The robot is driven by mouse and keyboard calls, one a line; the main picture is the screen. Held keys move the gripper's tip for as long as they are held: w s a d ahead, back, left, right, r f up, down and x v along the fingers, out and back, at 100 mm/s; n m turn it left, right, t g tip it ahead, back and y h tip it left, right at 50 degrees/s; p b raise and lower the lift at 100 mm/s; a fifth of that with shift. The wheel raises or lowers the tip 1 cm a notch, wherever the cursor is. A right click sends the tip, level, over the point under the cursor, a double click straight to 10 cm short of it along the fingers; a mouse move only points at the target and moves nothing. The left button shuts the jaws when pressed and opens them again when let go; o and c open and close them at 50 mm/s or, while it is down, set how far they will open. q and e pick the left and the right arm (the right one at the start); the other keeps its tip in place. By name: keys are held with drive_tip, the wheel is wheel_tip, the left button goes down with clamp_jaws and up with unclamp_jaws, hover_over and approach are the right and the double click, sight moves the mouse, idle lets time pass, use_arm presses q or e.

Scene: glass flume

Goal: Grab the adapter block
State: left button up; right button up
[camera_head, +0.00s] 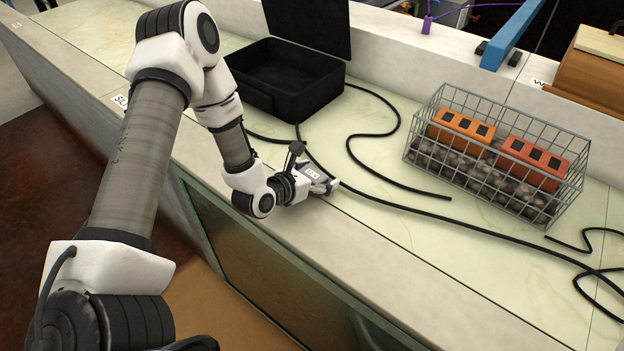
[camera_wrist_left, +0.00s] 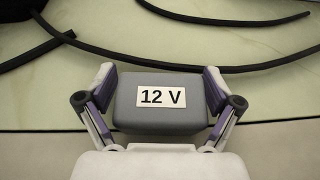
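The adapter block (camera_wrist_left: 160,118) is a grey box with a white "12 V" label, in the middle of the left wrist view. My left gripper (camera_wrist_left: 160,88) has one finger against each side of it, with no clear gap, so it looks shut on the block. In the head view my left gripper (camera_head: 325,184) is low at the near edge of the counter, and the block's small label (camera_head: 312,173) shows between the fingers. Whether the block still touches the counter I cannot tell. My right gripper is not in view.
Black cables (camera_head: 400,187) run over the pale counter (camera_head: 385,115) close to the gripper. An open black case (camera_head: 290,80) stands behind it. A wire basket (camera_head: 480,185) with orange and red bricks and stones stands at the right. The counter's front edge drops off just below the gripper.

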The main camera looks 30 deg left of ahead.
use_arm(q)
drive_tip(key=c, duration=0.7)
drive_tip(key=shift+r, duration=0.1)
drive_tip(key=shift+c, duration=0.3)
